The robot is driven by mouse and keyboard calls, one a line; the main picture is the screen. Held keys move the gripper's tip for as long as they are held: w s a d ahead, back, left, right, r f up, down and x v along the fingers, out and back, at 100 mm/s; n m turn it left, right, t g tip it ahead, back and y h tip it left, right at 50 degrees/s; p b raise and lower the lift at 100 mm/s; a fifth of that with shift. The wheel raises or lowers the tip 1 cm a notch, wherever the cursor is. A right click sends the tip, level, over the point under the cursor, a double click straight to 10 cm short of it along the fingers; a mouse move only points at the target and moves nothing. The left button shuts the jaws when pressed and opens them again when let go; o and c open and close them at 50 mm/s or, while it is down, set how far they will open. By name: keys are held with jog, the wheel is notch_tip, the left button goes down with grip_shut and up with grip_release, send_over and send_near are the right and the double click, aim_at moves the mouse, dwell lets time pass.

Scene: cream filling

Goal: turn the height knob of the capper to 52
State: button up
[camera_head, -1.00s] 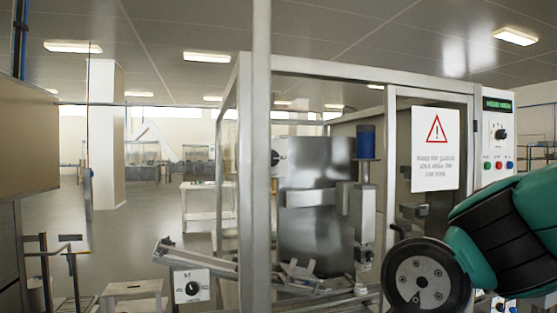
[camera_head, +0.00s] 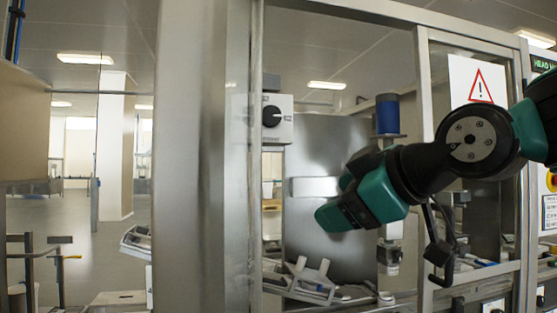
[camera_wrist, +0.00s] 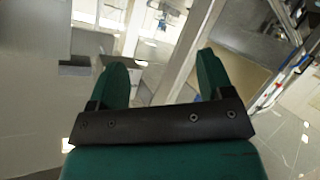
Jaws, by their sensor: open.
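My gripper (camera_wrist: 160,62) shows in the wrist view as two green fingers on a black bar, spread apart with nothing between them. In the head view my arm reaches across the front of the guarded machine, and its fingers cannot be made out clearly. The control panel with the green display (camera_head: 543,65), reading "HEAD H" before it is cut off, is at the right edge. My arm covers the part below the display, so no knob shows there. A black knob (camera_head: 271,116) on a white box sits at the upper left of the machine. No value of 52 is readable.
A thick metal post (camera_head: 190,150) stands close at the left. The guard frame (camera_head: 423,150) has a warning sign (camera_head: 470,80), partly behind my arm. A black handle (camera_head: 438,255) hangs below my arm. A blue cylinder (camera_head: 387,114) is inside the machine. Open floor lies far left.

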aim_at(272, 115)
notch_tip(272, 115, up, 12)
jog(key=w+a+f+n+t+y+b, duration=0.1)
jog(key=w+n+t+y+b, duration=0.2)
jog(key=n+t+b, duration=0.25)
jog(key=shift+m+t, duration=0.35)
jog(key=shift+m, duration=0.2)
jog(key=p+x, duration=0.2)
jog(key=x, duration=0.3)
jog(key=p+x, duration=0.3)
jog(key=x, duration=0.2)
jog(key=r+p+x, duration=0.1)
jog(key=p+x, duration=0.1)
jog(key=x, duration=0.4)
jog(key=shift+s+a, duration=0.1)
jog(key=shift+s, duration=0.15)
jog(key=shift+w+a+f, duration=0.1)
jog(key=shift+w+a, duration=0.2)
jog(key=shift+w, duration=0.1)
jog(key=c, duration=0.9)
